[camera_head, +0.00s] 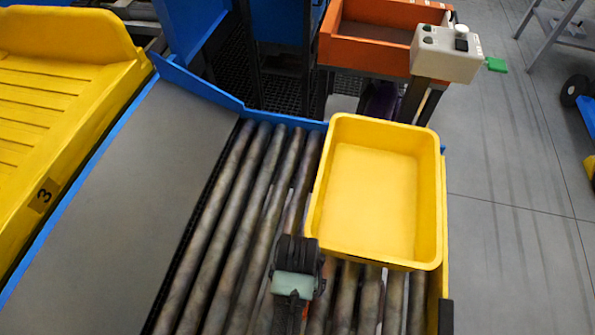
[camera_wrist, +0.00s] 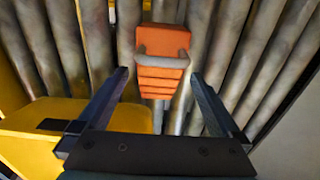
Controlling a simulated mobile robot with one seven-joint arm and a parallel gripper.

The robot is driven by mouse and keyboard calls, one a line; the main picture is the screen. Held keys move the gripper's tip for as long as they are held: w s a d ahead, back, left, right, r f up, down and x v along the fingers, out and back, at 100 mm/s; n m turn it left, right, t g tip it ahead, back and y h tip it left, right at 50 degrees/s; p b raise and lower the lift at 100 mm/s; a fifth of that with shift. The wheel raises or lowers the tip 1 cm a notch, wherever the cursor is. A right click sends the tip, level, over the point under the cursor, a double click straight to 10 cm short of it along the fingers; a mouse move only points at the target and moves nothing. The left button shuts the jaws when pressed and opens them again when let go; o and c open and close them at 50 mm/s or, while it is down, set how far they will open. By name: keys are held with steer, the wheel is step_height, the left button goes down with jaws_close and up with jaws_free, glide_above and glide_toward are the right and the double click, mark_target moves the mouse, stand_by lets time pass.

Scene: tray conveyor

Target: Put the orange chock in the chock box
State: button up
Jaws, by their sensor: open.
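The orange chock (camera_wrist: 163,42) with a grey handle (camera_wrist: 161,57) lies on the rollers. In the wrist view it shows ahead of and between the tips of my gripper (camera_wrist: 160,75). My gripper is open and empty, with one finger to each side of the chock's near end. In the head view my arm's end hides most of the chock, with only a sliver of orange (camera_head: 305,311) beside it. An open orange box (camera_head: 375,50), which looks like the chock box, stands at the top right behind the conveyor. I see no chock in its visible part.
An empty yellow tray (camera_head: 436,215) sits on the rollers right of my gripper; its rim (camera_wrist: 75,110) shows in the wrist view. A control box (camera_head: 448,54) with a green part stands by the orange box. A blue rail (camera_head: 200,87) edges the conveyor. A grey plate (camera_head: 130,200) lies left.

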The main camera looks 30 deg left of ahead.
step_height(320, 180, up, 9)
steer(key=shift+f+p, duration=0.15)
steer(key=shift+p, duration=0.3)
